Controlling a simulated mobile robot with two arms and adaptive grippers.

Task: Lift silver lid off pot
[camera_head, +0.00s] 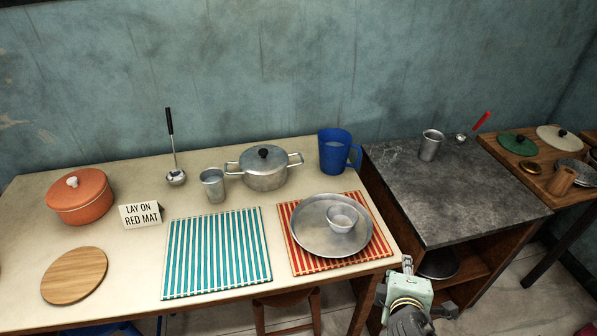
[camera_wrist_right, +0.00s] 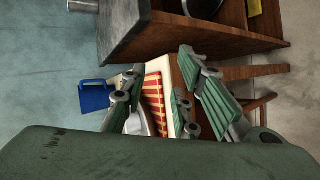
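The silver pot (camera_head: 264,178) stands at the back of the cream table, with its silver lid (camera_head: 263,157) seated on top. The lid has a black knob, and the pot has a loop handle on each side. My right gripper (camera_head: 407,268) is in front of the table's right end, low and well away from the pot. In the right wrist view its green fingers (camera_wrist_right: 165,98) are spread apart with nothing held. The pot cannot be made out in that view. My left gripper is not in view.
A blue pitcher (camera_head: 334,150) stands right of the pot and a metal cup (camera_head: 213,186) left of it. A metal tray (camera_head: 308,239) with a small bowl (camera_head: 342,218) lies on the red-striped mat (camera_head: 379,246). The teal-striped mat (camera_head: 216,252) is bare. A dark counter (camera_head: 450,190) adjoins.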

